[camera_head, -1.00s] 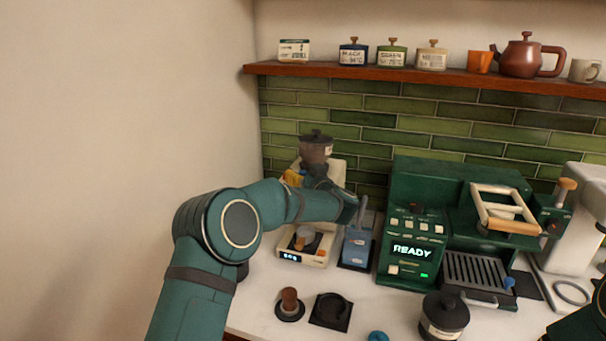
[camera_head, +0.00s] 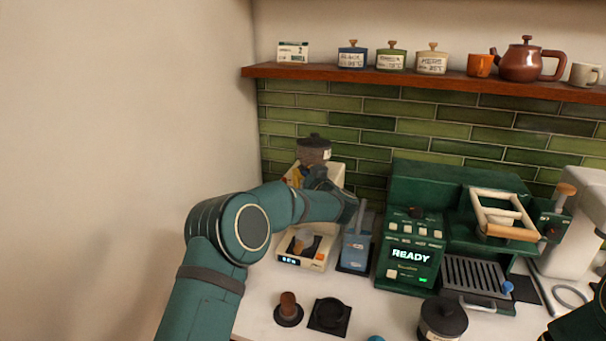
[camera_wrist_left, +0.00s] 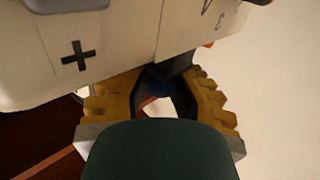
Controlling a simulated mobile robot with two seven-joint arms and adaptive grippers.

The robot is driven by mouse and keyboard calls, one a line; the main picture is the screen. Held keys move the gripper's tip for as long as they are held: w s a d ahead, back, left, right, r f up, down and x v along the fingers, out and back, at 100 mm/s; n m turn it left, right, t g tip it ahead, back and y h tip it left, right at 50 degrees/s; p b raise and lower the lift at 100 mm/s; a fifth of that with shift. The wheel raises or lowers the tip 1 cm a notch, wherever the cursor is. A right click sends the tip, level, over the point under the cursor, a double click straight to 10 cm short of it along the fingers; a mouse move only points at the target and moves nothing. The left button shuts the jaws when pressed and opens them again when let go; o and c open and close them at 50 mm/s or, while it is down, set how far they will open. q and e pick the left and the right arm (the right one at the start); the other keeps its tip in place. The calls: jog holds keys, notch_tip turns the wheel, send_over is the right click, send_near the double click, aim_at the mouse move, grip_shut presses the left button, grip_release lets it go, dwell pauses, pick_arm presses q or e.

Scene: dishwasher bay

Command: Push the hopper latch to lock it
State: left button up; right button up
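The hopper (camera_head: 314,154) is a dark, lidded, smoky container on top of a cream grinder (camera_head: 337,172) in the back left corner. My left gripper (camera_head: 297,174) is at the grinder's upper left, just below the hopper; my wrist hides much of the grinder's front. In the left wrist view, the cream grinder body (camera_wrist_left: 115,40) with a dark plus mark fills the top. The yellow fingers of my left gripper (camera_wrist_left: 160,88) lie just below it, with a dark bluish part between them. Whether the tips meet is unclear. I cannot make out the latch.
A blue box-like container (camera_head: 356,250) stands right of the grinder's scale base (camera_head: 304,262). The green espresso machine (camera_head: 410,262) is farther right. A tamper (camera_head: 288,308) and black mat (camera_head: 330,317) lie in front. A wooden shelf (camera_head: 420,82) runs above.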

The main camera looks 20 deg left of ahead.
pick_arm(q)
jog(key=o, duration=0.5)
jog(key=shift+w+d, duration=0.1)
jog(key=shift+d, duration=0.1)
jog(key=shift+o, duration=0.2)
jog(key=v, duration=1.2)
